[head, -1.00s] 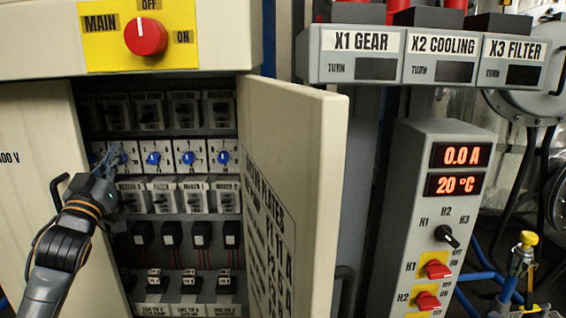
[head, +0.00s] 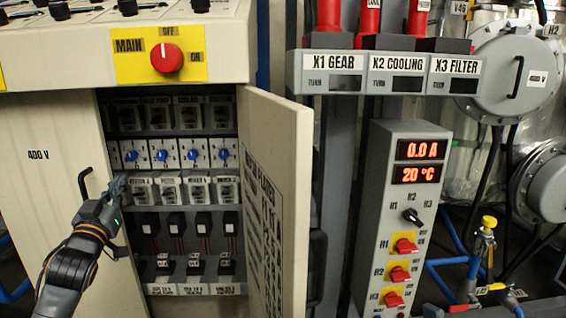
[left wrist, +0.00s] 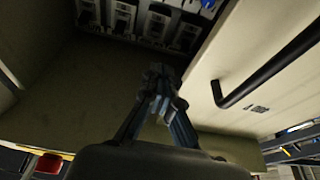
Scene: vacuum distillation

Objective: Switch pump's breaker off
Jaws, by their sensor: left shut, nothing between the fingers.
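The open cabinet (head: 235,275) holds rows of breakers. A breaker (head: 158,116) in the top row has a label that seems to read GEAR PUMP; its lever position is too dark to tell. Below is a row of blue knobs (head: 161,155), then a row of grey breakers (head: 170,190) with labels too small to read surely. My left gripper (head: 119,187) is shut and empty at the cabinet's left edge, level with that grey row. In the left wrist view the closed fingertips (left wrist: 161,86) are apart from the breakers (left wrist: 157,25). My right gripper is out of view.
The cabinet door (head: 283,190) stands open on the right. A black handle (head: 84,182) is on the left panel beside my wrist. The red MAIN switch (head: 167,57) is above. A control post (head: 385,220) with displays and red switches stands further right.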

